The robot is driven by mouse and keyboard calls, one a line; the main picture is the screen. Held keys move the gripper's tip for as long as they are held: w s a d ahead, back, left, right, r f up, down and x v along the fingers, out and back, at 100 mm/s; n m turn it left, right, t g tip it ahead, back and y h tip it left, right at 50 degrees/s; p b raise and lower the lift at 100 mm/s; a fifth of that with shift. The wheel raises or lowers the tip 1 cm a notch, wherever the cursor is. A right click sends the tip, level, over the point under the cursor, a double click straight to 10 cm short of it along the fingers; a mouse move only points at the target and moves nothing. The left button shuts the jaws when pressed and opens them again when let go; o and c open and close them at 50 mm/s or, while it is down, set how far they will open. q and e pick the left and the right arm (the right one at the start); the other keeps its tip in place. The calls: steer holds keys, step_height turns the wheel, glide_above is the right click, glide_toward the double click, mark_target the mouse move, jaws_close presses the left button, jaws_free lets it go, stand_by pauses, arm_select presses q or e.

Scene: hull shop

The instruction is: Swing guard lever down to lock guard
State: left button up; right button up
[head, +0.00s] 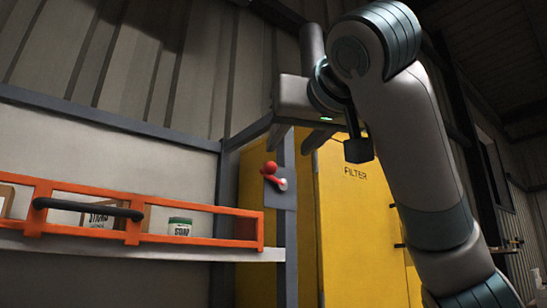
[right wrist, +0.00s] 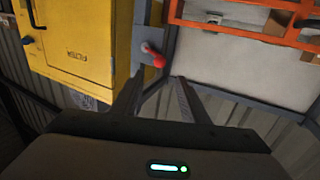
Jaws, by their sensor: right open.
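The guard lever (head: 277,179) is a short pale arm with a red ball knob, on a grey plate on the shelf post. Its knob points up and left from its pivot. It also shows in the right wrist view (right wrist: 155,56), which is turned over. The guard (head: 190,208) is an orange barred frame across the shelf front, with a black handle (head: 88,209). My right gripper (head: 298,138) is open and empty, above the lever and apart from it; its two fingers (right wrist: 160,82) show in the right wrist view. My left gripper is not in view.
A yellow cabinet marked FILTER (head: 355,220) stands right behind the post. Several boxes and a green-lidded jar (head: 180,227) sit on the shelf (head: 140,249) behind the guard. Grey shelf framing (head: 110,118) runs along the top left.

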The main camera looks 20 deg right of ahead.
mark_target(272, 167)
steer(key=w+p, duration=0.1)
steer(key=w, duration=0.2)
steer(key=w+p, duration=0.1)
steer(key=w, duration=0.1)
steer(key=w+p, duration=0.2)
steer(key=w, duration=0.1)
steer(key=shift+w+d+r, duration=0.15)
steer(key=shift+w+d, duration=0.1)
steer(key=shift+w, duration=0.05)
steer(key=w, duration=0.2)
steer(key=shift+w+p, duration=0.35)
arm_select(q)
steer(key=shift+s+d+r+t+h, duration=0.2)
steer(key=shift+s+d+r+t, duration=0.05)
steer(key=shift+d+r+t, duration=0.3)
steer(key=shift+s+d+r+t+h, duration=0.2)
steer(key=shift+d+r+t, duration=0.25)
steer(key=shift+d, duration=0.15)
arm_select(e)
steer(key=shift+w, duration=0.4)
jaws_close()
